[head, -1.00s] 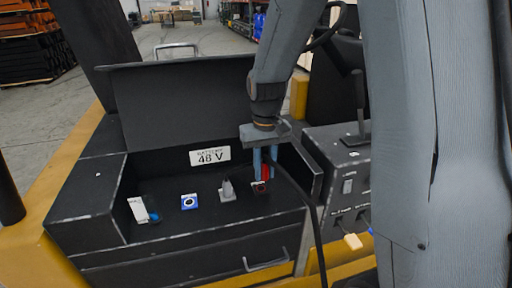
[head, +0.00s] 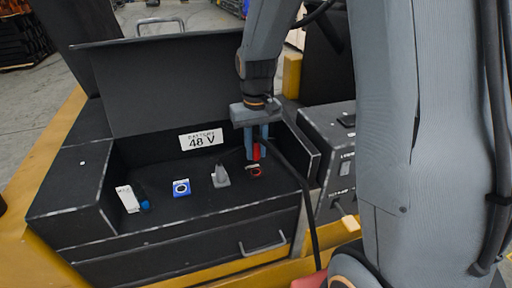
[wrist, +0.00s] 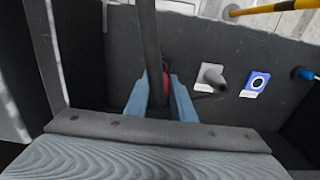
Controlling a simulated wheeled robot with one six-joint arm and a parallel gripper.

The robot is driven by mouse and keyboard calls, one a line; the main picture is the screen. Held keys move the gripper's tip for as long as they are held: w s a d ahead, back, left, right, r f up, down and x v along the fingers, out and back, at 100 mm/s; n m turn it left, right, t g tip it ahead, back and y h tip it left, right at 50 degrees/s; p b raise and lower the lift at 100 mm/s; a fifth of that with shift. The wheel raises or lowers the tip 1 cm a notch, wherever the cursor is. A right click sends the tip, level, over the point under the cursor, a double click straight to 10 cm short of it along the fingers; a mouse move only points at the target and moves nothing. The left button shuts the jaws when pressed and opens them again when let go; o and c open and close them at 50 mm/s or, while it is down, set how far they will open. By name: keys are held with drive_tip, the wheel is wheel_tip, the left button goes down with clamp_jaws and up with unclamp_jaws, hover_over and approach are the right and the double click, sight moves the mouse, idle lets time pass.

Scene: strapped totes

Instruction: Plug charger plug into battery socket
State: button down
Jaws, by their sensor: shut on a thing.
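The red charger plug (head: 256,150) is held upright between the blue fingers of my gripper (head: 256,158). My gripper is shut on it, just above a dark socket with a red rim (head: 254,171) in the black battery compartment. In the head view a small gap shows between plug and socket. In the wrist view the plug (wrist: 166,82) is mostly hidden by the fingers and its black cable (wrist: 148,40). I cannot tell there how well plug and socket line up.
Left of the red socket stand a grey connector (head: 220,177), a blue-framed round socket (head: 181,188) and a white block with a blue part (head: 129,199). A "48 V" label (head: 201,139) is on the back wall. The black lid (head: 160,85) stands open behind.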

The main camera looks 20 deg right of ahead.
sight(256, 159)
drive_tip(key=shift+f+b, duration=1.65)
drive_tip(key=shift+f, duration=0.6)
drive_tip(key=shift+p, duration=0.75)
idle(0.3)
drive_tip(key=shift+f+b, duration=0.3)
drive_tip(key=shift+f, duration=0.3)
idle(0.4)
drive_tip(key=c, duration=1.4)
unclamp_jaws()
drive_tip(key=shift+c, duration=0.2)
drive_tip(key=shift+r+b, duration=1.1)
drive_tip(key=shift+r, duration=2.85)
